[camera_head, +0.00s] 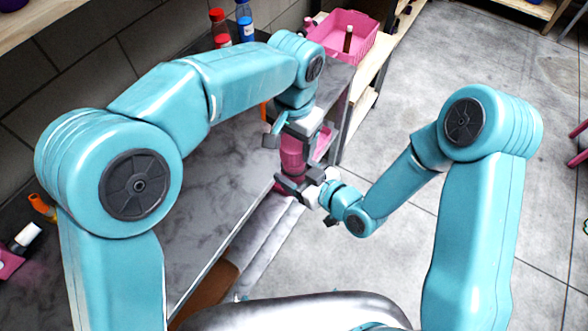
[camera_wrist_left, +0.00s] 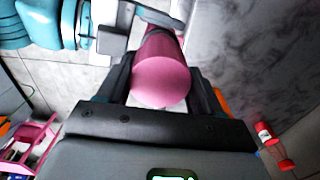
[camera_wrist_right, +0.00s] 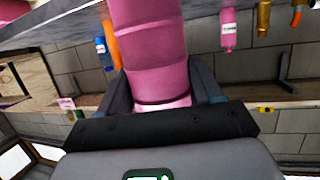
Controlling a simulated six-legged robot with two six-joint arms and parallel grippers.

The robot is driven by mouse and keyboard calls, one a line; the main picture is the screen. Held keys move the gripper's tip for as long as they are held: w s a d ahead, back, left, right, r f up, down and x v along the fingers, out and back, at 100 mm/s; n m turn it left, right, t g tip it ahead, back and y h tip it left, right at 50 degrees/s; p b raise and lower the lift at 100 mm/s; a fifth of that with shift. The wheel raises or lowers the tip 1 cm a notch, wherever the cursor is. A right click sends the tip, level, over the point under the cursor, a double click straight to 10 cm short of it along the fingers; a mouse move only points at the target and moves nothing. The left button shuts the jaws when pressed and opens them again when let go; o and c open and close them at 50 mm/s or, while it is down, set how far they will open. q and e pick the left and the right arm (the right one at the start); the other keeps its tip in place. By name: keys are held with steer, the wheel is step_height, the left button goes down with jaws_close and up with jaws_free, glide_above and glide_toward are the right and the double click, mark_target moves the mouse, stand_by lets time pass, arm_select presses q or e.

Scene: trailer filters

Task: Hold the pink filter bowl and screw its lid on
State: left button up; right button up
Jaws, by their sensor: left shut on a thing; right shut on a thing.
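A pink, upright, cylindrical filter bowl (camera_head: 291,158) is between my two grippers, off the front edge of the grey bench. My left gripper (camera_head: 294,137) comes down from above and is shut on its rounded upper end, which looks like the lid (camera_wrist_left: 161,80) in the left wrist view. My right gripper (camera_head: 290,188) is shut on the lower pink body from the side. In the right wrist view the pink body (camera_wrist_right: 152,55) runs up between the fingers, with seams around it. The join between lid and bowl is not clear.
The grey bench (camera_head: 235,170) runs along the wall at left. A pink basket (camera_head: 345,35) stands at its far end. Red-capped and blue bottles (camera_head: 244,22) stand at the back. A white-capped item (camera_head: 26,236) lies near left. The floor (camera_head: 420,60) at right is open.

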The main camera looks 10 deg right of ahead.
mark_target(294, 174)
arm_select(q)
steer(key=shift+f, duration=0.1)
stand_by(0.7)
steer(key=shift+f, duration=0.9)
steer(key=shift+f, duration=0.5)
